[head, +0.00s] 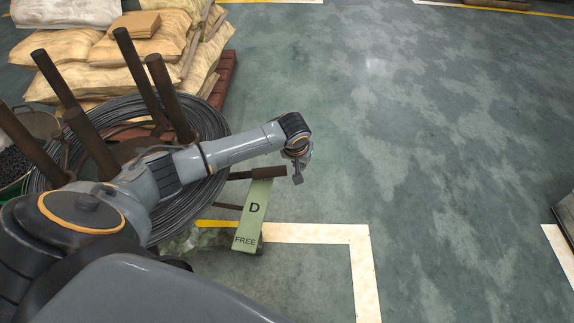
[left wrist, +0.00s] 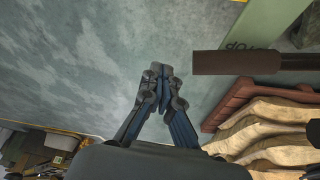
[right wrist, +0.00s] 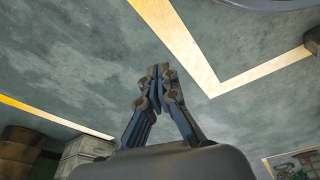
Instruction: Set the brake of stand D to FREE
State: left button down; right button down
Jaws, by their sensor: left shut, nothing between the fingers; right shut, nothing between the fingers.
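A dark brown brake handle (head: 269,172) lies across the plate's upper end, away from the word FREE. The handle (left wrist: 236,63) also shows in the left wrist view, with partly hidden upside-down letters behind it on the plate (left wrist: 262,28). My left gripper (head: 298,179) is shut and empty, just right of the handle's free end; in the left wrist view the fingertips (left wrist: 158,72) look apart from it. My right gripper (right wrist: 158,76) is shut and empty over the floor.
A coil of grey wire (head: 218,122) sits around brown posts (head: 170,98) of the stand, beneath my left arm. Pallets of sacks (head: 70,48) stand behind. White floor lines (head: 362,270) run to the right. The floor at right is largely clear.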

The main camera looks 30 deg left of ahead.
pick_arm(q)
jog(key=w+a+r+n+y, duration=0.1)
jog(key=w+a+r+n, duration=0.1)
jog(key=a+r, duration=0.4)
jog(key=shift+r+n, duration=0.3)
jog(key=shift+r, duration=0.25)
pick_arm(e)
jog(key=shift+w+r, duration=0.2)
jog(key=shift+r, duration=0.15)
pick_arm(q)
jog(key=shift+w+a, duration=0.1)
